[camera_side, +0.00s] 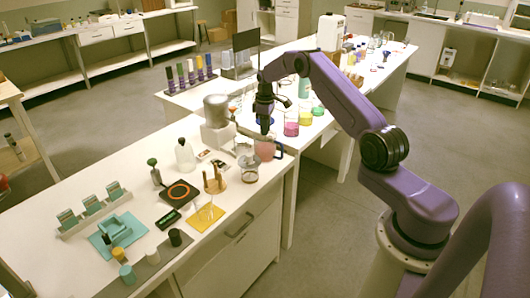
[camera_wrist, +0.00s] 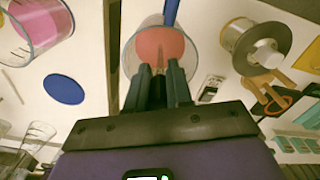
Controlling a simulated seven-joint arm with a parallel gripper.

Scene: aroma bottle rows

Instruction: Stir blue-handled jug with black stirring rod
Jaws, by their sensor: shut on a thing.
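The blue-handled jug (camera_side: 265,151) stands near the right edge of the white bench and holds reddish-pink liquid. In the wrist view the jug (camera_wrist: 131,55) is just beyond my fingertips, its blue handle (camera_wrist: 171,12) pointing to the top. My gripper (camera_side: 265,126) points down right above the jug's mouth. In the wrist view my gripper (camera_wrist: 160,72) has its fingers close together over the liquid. It is shut on the black stirring rod, which is mostly hidden by the fingers. How deep the rod reaches into the liquid cannot be told.
A clear glass vessel (camera_side: 248,174) stands close in front of the jug, with a wooden stand (camera_side: 215,181) to its left. A grey-topped device (camera_side: 216,118) stands behind left. Beakers with pink (camera_side: 291,127) and yellow liquid stand on the bench behind, beside a blue disc (camera_wrist: 64,89).

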